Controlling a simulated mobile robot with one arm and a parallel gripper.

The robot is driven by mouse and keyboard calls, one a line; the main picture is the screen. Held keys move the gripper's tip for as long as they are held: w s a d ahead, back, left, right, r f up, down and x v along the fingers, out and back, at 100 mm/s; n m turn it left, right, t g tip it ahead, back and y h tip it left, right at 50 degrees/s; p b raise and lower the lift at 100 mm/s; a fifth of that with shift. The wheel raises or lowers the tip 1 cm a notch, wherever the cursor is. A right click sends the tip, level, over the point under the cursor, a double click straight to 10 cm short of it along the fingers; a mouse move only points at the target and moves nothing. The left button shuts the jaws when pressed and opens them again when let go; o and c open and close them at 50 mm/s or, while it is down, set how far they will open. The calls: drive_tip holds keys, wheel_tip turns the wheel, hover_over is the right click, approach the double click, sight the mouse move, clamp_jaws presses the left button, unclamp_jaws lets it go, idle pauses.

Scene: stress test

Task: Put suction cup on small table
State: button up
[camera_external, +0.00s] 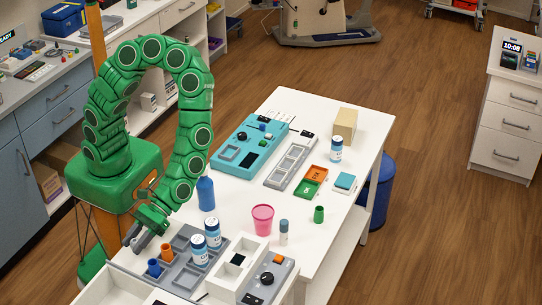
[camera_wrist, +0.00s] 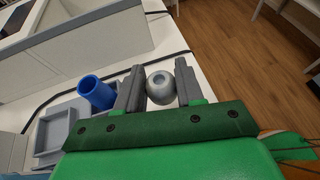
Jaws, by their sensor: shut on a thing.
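My gripper (camera_wrist: 158,88) is shut on a small grey, rounded piece with a darker spot, likely the suction cup (camera_wrist: 160,87). The piece sits between the two dark grey fingers in the wrist view. In the external view my gripper (camera_external: 135,238) points down at the left edge of the white table (camera_external: 225,185), beside a grey compartment tray (camera_external: 180,272). The held piece is too small to make out there. I cannot tell which surface is the task's small table.
The tray holds blue and orange cups and white-blue jars (camera_external: 212,232). A blue bottle (camera_external: 205,193), a pink cup (camera_external: 262,219) and a white divided box (camera_external: 238,262) stand near. A white drawer cabinet (camera_external: 512,125) is at the right, past open floor.

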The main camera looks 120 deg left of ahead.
sight(139, 257)
drive_tip(key=shift+f, duration=1.95)
drive_tip(key=shift+f, duration=0.15)
drive_tip(key=o, duration=1)
drive_tip(key=shift+o, duration=0.2)
drive_tip(key=shift+r, duration=0.2)
drive_tip(key=shift+v, duration=6)
